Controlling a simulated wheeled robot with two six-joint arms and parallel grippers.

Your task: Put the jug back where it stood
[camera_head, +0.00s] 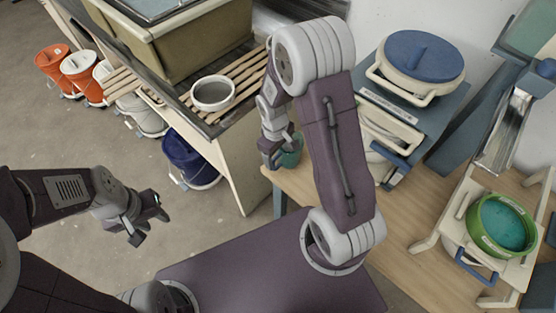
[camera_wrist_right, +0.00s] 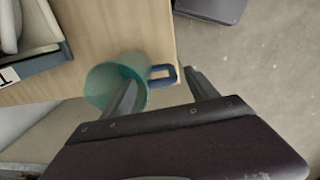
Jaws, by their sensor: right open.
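The jug is a teal, see-through vessel with a blue handle. In the right wrist view the jug (camera_wrist_right: 103,82) is at the edge of a wooden table (camera_wrist_right: 110,30), its handle toward the right. My right gripper (camera_wrist_right: 160,78) is open, one finger overlapping the jug's side and the other beyond the handle, so the handle shows between the fingertips. Whether a finger touches the jug, I cannot tell. In the head view the jug (camera_head: 292,152) is partly hidden behind my right gripper (camera_head: 275,150). My left gripper (camera_head: 150,226) is open and empty over the floor at left.
A green bucket (camera_head: 484,248) with teal liquid stands at right. A cream bucket with a blue lid (camera_head: 420,58) stands at the back. A white bowl (camera_head: 212,93) rests on a slatted rack. A dark blue bucket (camera_head: 190,160) and orange buckets (camera_head: 52,58) are on the floor.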

